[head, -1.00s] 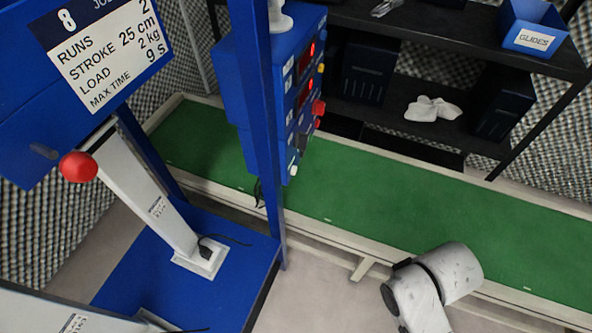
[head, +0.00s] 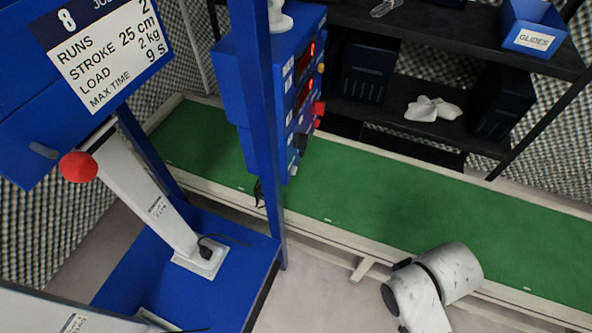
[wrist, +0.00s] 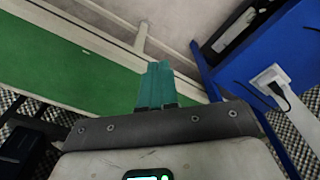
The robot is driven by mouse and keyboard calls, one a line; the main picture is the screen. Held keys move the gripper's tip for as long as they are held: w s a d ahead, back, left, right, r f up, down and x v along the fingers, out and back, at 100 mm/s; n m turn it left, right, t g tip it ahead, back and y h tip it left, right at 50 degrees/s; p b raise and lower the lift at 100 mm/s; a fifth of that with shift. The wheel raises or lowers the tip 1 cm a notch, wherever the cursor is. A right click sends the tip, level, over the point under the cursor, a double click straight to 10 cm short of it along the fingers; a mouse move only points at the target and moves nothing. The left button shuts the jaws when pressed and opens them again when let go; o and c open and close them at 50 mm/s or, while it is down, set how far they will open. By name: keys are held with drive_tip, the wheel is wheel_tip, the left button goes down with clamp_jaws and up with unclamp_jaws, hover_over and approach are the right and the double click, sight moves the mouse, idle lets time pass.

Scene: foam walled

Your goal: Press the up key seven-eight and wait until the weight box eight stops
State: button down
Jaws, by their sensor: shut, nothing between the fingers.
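A blue box (head: 30,115) carries a card (head: 112,50) marked 8, reading stroke 25 cm, load 2 kg, max time 9 s. It sits at the top of a pale column (head: 150,200) with a red ball (head: 79,167) in front. A blue control box (head: 293,75) behind a blue post has lit red displays, a red button (head: 319,107) and small keys, seen at a steep angle. I cannot tell which is the up key seven-eight. My gripper (wrist: 157,68) shows teal fingers, shut and empty, in the wrist view; the control box is not recognisable there.
A long green-topped bench (head: 420,210) runs behind the blue frame. The blue base plate (head: 150,270) and post (head: 265,150) stand left of my arm. Foam walls surround.

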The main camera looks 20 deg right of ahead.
sight(294, 171)
idle(0.5)
drive_tip(key=w+r+n+t+p, duration=0.2)
drive_tip(key=w+n+t+p, duration=0.2)
drive_tip(key=w+t, duration=0.9)
drive_tip(key=shift+w+r+n+t+y, duration=0.25)
drive_tip(key=shift+w+n, duration=0.85)
drive_tip(key=shift+w, duration=5.05)
drive_tip(key=shift+f, duration=0.1)
drive_tip(key=shift+w+a, duration=0.1)
drive_tip(key=w+a+b, duration=0.6)
